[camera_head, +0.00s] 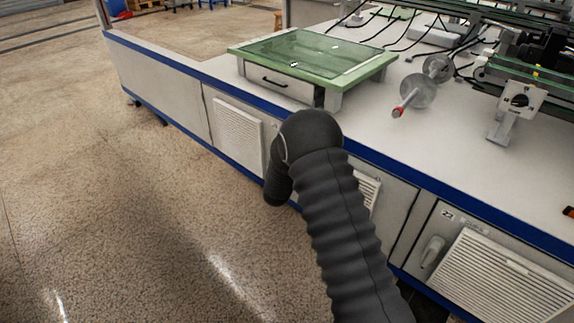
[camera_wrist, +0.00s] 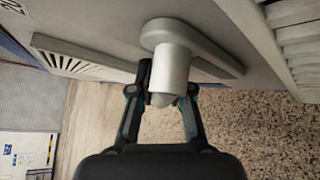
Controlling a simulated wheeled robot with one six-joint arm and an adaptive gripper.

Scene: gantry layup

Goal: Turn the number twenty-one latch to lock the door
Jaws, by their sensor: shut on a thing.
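In the wrist view my gripper (camera_wrist: 168,88) is shut on the grey latch handle (camera_wrist: 170,70), with one dark finger on each side of it. The latch has a rounded base on the pale cabinet door (camera_wrist: 110,20), and its handle sticks out toward the camera. The number of this latch cannot be read; a label (camera_wrist: 14,7) at the upper left looks like 20. In the head view my gripper and this latch are hidden behind my black sleeved arm.
In the head view a cabinet door marked 22 (camera_head: 447,214) with its own latch (camera_head: 432,251) is at the right. A green-topped frame (camera_head: 312,52) and a metal spool (camera_head: 418,91) stand on the white bench. The speckled floor (camera_head: 120,200) is clear.

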